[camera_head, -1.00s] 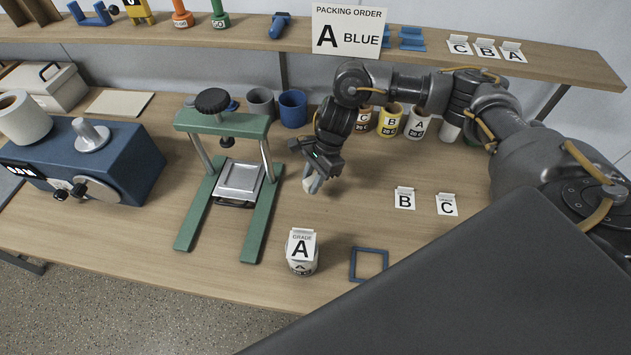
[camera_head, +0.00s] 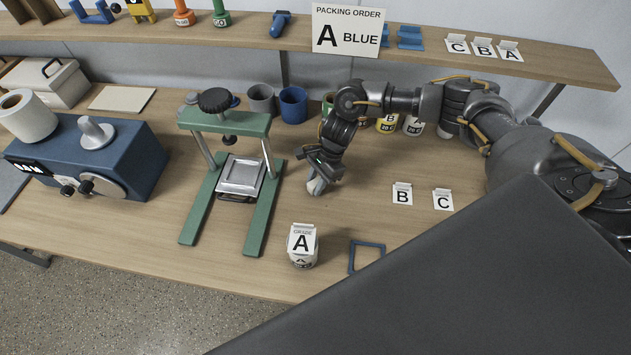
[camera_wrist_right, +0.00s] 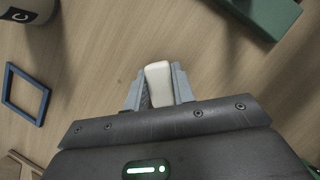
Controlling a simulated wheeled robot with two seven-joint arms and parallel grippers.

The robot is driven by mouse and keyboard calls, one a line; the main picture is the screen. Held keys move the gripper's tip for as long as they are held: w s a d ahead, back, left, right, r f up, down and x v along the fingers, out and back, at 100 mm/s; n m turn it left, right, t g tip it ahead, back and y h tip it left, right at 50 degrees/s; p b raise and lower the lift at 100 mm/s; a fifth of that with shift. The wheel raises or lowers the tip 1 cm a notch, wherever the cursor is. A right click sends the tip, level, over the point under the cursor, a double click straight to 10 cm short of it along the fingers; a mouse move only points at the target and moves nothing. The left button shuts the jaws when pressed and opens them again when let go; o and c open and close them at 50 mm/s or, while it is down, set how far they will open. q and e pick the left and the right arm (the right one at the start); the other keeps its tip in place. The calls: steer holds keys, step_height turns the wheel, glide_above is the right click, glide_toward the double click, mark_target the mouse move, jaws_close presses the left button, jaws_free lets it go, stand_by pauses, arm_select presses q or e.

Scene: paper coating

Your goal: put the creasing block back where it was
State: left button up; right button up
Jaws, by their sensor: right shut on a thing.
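The creasing block (camera_wrist_right: 158,82) is a small white piece with rounded edges. My right gripper (camera_head: 316,188) is shut on it, and the block sits between the two grey fingers in the right wrist view. In the head view the gripper is low over the table, just right of the green press. The block is mostly hidden by the fingers there, and I cannot tell whether it touches the table. My left gripper is not in view.
The green press (camera_head: 262,215) stands left of the gripper. A cup with a grade A card (camera_head: 302,240) and a blue square frame (camera_head: 352,258) are nearer the front. Cards B (camera_head: 402,194) and C (camera_head: 443,200) stand to the right. Cups line the back.

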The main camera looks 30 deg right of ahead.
steer(key=o, duration=0.9)
steer(key=shift+r+p, duration=0.2)
steer(key=shift+p, duration=0.15)
steer(key=b+v, duration=0.5)
steer(key=v, duration=0.6)
steer(key=shift+d+r, duration=0.15)
steer(key=shift+r, duration=0.25)
steer(key=shift+f, duration=0.1)
